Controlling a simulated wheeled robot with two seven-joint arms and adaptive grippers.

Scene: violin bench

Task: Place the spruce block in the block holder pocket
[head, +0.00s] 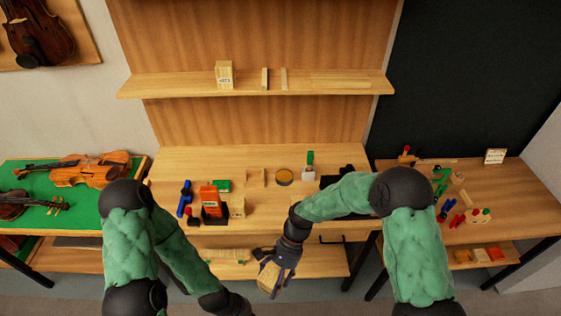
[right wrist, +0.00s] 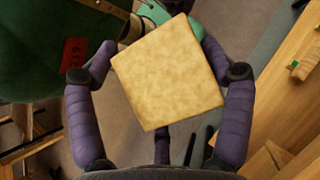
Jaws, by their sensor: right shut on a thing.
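My right gripper (head: 275,267) is shut on a pale wooden block (head: 269,280) in front of the bench. In the right wrist view the block (right wrist: 168,72) fills the middle, turned at a slant between the purple fingers of my right gripper (right wrist: 160,85). I cannot read a label on the held block. My left arm reaches down in the lower left of the head view, and its gripper is out of view. I cannot surely make out the block holder pocket; a small light wooden piece (head: 237,208) stands near the bench's front edge.
The middle bench (head: 300,215) carries an orange box (head: 209,196), a blue clamp (head: 184,199), a round amber tin (head: 284,177) and a green-handled tool (head: 310,160). The shelf above holds a labelled block (head: 224,74). Violins lie on the left green table (head: 100,205).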

